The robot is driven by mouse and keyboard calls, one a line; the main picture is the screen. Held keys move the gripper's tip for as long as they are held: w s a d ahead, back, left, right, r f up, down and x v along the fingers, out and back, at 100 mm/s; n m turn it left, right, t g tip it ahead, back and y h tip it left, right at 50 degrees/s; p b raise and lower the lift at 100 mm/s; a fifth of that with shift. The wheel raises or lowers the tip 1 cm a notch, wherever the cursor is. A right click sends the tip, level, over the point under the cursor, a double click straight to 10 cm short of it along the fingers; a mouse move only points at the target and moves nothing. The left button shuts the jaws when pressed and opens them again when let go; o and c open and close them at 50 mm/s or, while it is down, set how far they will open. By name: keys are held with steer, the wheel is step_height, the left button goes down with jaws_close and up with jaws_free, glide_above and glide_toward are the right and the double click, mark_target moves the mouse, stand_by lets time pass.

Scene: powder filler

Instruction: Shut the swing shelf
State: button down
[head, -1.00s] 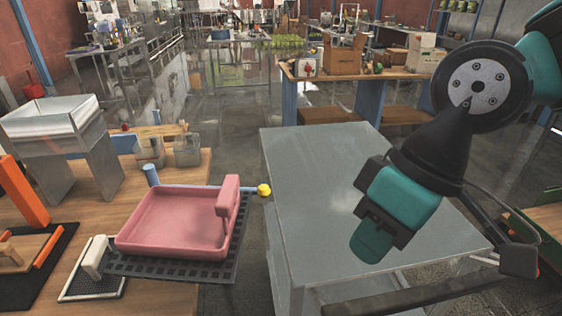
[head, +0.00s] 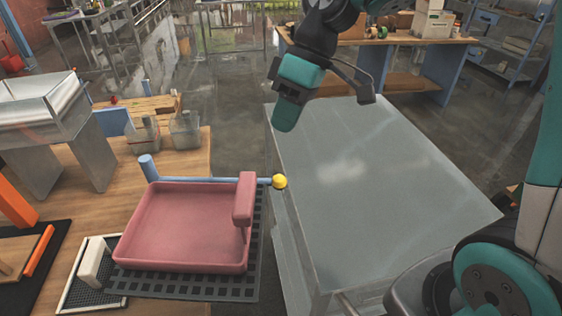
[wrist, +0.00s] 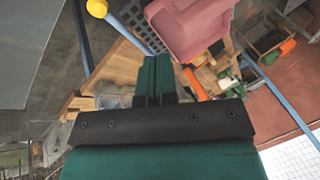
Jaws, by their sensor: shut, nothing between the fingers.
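The swing shelf is a dark perforated plate (head: 257,240) with a blue bar (head: 212,180) along its far side. The bar runs from a blue post (head: 148,168) to a yellow knob (head: 279,181) and also shows in the wrist view (wrist: 128,32). The shelf juts past the wooden table's right edge. A pink tray (head: 185,225) with an upright pink block at its right rim sits on the plate. My gripper (head: 284,122) is shut and empty, pointing down, beyond and above the yellow knob and apart from it. In the wrist view, the knob (wrist: 97,8) is left of my gripper (wrist: 154,65).
A grey metal table (head: 385,185) stands to the right, with a narrow gap between it and the shelf. On the wooden table (head: 185,160) are glass containers (head: 184,130), a metal hopper stand (head: 50,120) and a small white-handled tray (head: 92,265).

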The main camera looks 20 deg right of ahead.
steer(key=w+d+f+n+y, duration=0.1)
steer(key=w+d+f+n, duration=0.2)
steer(key=w+d+f, duration=0.7)
steer(key=shift+g, duration=0.4)
steer(key=x, duration=0.2)
steer(key=w+p+x, duration=0.1)
steer(key=x, duration=0.1)
steer(key=a+p+x, duration=0.1)
steer(key=x, duration=0.2)
steer(key=shift+w+r, duration=0.2)
steer(key=shift+s+a+f+p, duration=0.35)
steer(key=shift+s+a+p, duration=0.2)
steer(key=shift+s, duration=0.25)
steer(key=shift+s+a+f+p, duration=0.3)
steer(key=shift+s+a+p, duration=0.25)
steer(key=shift+s, duration=0.25)
steer(key=shift+s+a+m, duration=0.1)
steer(key=shift+s+m, duration=0.05)
steer(key=shift+m, duration=0.15)
